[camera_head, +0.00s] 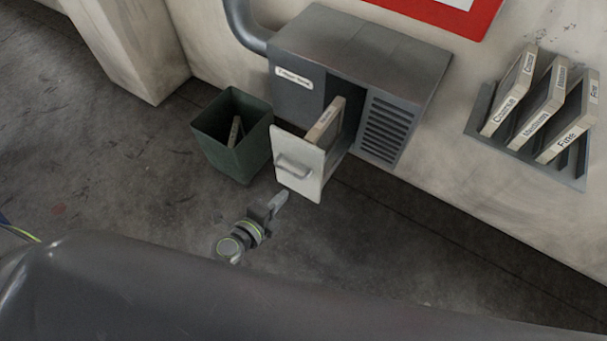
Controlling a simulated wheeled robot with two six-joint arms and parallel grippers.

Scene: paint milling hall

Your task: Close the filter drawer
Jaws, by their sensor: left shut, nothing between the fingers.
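The filter drawer (299,166) has a pale front with a bar handle. It stands pulled out of the dark grey filter housing (345,45) on the wall. A filter cartridge (326,121) sits upright inside the drawer. My left gripper (279,200) is shut and empty, just below and in front of the drawer front in the picture. I cannot tell whether its tip touches the drawer. My right gripper is not in view.
A green bin (232,146) with an object inside stands left of the drawer. A wall rack (528,149) at the right holds three labelled filters. A pipe (243,22) enters the housing. The grey floor around my gripper is clear.

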